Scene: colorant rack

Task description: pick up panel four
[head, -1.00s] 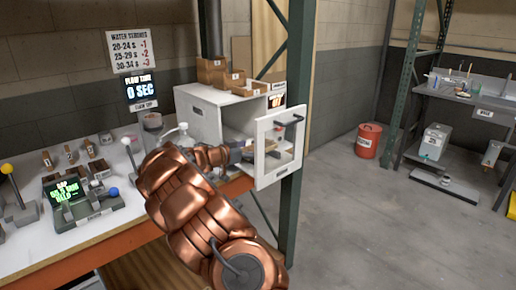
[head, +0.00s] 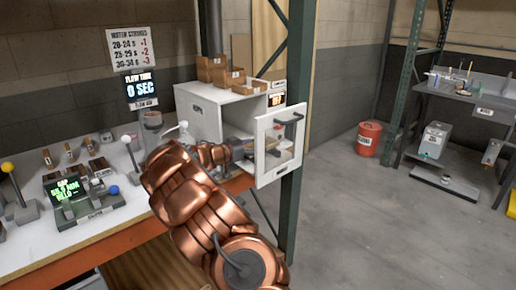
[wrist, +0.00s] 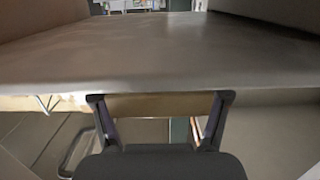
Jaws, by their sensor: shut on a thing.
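My gripper (head: 238,151) reaches into the open front of a white cabinet (head: 198,121) in the head view. Copper arm links cover part of the opening. A broad grey surface fills the wrist view beyond the fingertips.
The cabinet's white door (head: 265,152), with a window and dark handle, stands open just right of my gripper. Wooden boxes (head: 213,69) sit on the cabinet. A green post (head: 294,120) rises behind the door. A red bin (head: 368,139) stands on the open floor.

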